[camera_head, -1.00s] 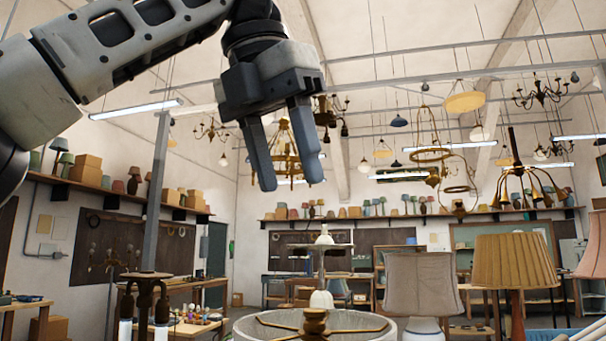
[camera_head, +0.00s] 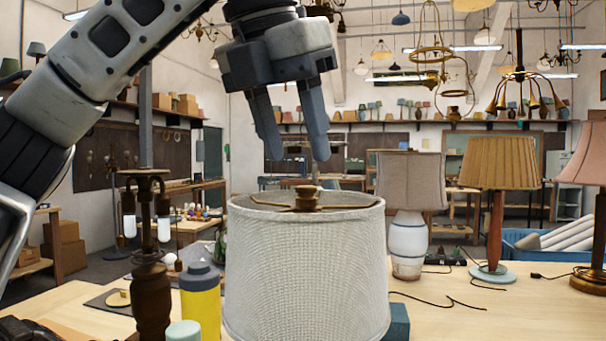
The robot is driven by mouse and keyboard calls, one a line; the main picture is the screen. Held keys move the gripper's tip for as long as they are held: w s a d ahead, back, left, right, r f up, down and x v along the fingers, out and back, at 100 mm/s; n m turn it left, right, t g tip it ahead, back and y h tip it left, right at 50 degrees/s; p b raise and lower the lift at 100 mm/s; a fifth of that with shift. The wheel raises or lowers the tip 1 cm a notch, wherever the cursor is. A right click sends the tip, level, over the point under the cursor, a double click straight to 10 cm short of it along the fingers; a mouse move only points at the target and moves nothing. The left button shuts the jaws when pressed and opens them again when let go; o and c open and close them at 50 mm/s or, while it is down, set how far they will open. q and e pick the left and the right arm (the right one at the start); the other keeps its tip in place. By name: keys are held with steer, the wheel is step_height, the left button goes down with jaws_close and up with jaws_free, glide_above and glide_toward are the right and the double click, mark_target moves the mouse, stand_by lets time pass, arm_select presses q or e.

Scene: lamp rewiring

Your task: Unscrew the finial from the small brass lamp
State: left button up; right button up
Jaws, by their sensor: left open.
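A lamp with a white textured drum shade (camera_head: 305,265) stands at the front middle of the workbench. A brass finial (camera_head: 306,193) sits at the centre of the shade's top, on the brass spider arms (camera_head: 270,203). The lamp's base is hidden by the shade. My left gripper (camera_head: 298,158) is above the shade, fingers pointing down, open and empty. Its fingertips are apart from the finial, a little above it in the picture. My right gripper is not in view.
A dark turned post with candle-like arms (camera_head: 152,290) and a yellow bottle (camera_head: 200,300) stand left of the shade. Lamps with a grey shade (camera_head: 410,180) and a pleated tan shade (camera_head: 510,165) stand to the right. The wooden bench (camera_head: 460,310) is fairly clear at front right.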

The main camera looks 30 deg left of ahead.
mark_target(306, 187)
arm_select(q)
steer(key=shift+x, duration=2.4)
jaws_close()
steer(key=c, duration=0.9)
jaws_free()
jaws_close()
steer(key=n+y, duration=0.1)
steer(key=n, duration=0.2)
steer(key=shift+d+r, duration=0.15)
steer(key=n+y, duration=0.1)
steer(key=n, duration=0.3)
steer(key=shift+d+n+g+y, duration=0.15)
steer(key=shift+n+g+y, duration=0.15)
steer(key=shift+y, duration=0.1)
